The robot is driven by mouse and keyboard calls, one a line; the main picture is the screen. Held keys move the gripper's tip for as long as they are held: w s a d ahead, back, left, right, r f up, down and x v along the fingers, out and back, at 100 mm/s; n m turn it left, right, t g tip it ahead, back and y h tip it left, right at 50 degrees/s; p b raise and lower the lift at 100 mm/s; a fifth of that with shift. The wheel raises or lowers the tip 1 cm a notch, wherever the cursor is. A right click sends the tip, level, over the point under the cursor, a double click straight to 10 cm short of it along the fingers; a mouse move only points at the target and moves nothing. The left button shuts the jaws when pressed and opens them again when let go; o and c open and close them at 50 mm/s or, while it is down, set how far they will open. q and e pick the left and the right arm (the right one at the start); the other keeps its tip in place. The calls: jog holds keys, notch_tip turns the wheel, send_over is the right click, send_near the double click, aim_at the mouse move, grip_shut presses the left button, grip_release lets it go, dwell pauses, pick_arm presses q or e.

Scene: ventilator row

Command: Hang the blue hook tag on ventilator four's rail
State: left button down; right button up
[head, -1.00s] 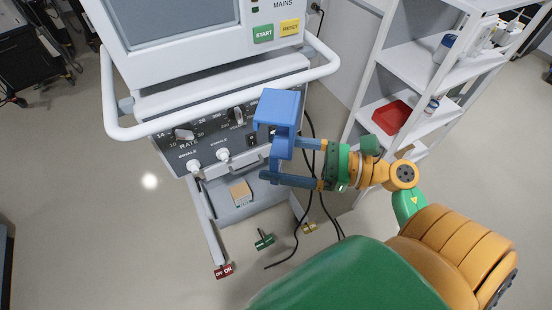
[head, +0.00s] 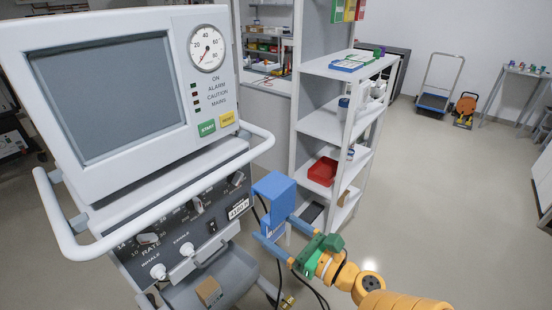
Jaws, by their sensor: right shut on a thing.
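The blue hook tag (head: 272,188) is held in my right gripper (head: 278,236), whose blue fingers are shut on its lower part. The tag is upright, with its hooked top uppermost, just right of the ventilator's front corner. The ventilator (head: 110,95) stands at the left with a grey screen, a round gauge and green and yellow buttons. Its white rail (head: 165,190) loops around the front below the screen. The tag appears beside the rail's right end and lower than it; I cannot tell whether they touch. My left gripper is out of view.
A white shelf unit (head: 325,125) with a red bin (head: 323,171) stands close behind the tag. Black cables hang near my gripper. A small box (head: 208,291) lies on the ventilator's lower tray. The floor to the right is open, with a trolley (head: 437,88) far back.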

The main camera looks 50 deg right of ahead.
jog(key=w+f+p, duration=0.1)
jog(key=w, duration=1.3)
jog(key=shift+a+f, duration=0.35)
jog(key=shift+w+p, duration=0.1)
jog(key=shift+p, duration=0.2)
